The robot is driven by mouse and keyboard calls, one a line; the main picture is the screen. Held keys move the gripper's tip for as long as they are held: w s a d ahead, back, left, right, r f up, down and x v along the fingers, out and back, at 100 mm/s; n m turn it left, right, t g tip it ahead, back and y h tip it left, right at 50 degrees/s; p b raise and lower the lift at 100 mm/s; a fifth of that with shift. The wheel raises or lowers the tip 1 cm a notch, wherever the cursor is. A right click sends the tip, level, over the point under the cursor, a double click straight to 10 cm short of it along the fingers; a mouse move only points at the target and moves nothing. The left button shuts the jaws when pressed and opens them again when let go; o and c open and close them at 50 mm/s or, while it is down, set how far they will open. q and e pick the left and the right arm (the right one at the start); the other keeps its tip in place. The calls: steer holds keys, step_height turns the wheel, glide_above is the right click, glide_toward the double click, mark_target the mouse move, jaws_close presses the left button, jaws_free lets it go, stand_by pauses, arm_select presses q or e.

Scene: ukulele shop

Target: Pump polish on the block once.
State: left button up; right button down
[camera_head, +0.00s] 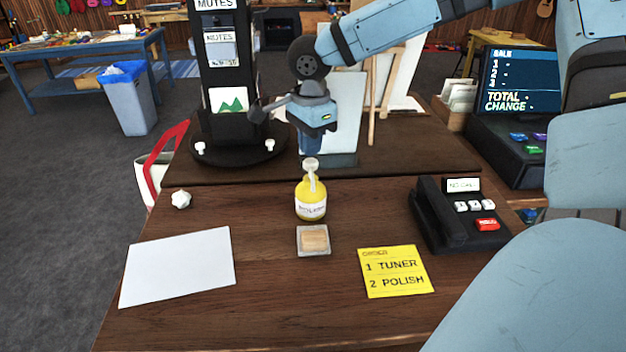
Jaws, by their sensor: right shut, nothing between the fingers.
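The yellow polish bottle (311,199) stands upright on the wooden counter, with a white pump head (310,165) on top. The tan block (314,238) lies on a small grey tray (313,253) just in front of the bottle. My right gripper (310,148) points down right above the pump head, shut with nothing in it. I cannot tell whether its fingertips touch the pump. My left gripper is not in view.
A white sheet (178,266) lies at the left and a yellow order note (396,271) at the right. A black phone-like device (459,222) stands farther right, and a crumpled white ball (181,199) at the left. A dark display stand (222,90) rises behind.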

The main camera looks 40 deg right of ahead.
mark_target(311, 161)
steer(key=shift+f+b, duration=1)
steer(key=shift+f, duration=0.7)
steer(key=shift+r, duration=0.1)
steer(key=shift+r+p, duration=1.65)
steer(key=shift+r, duration=0.15)
steer(key=shift+r, duration=0.1)
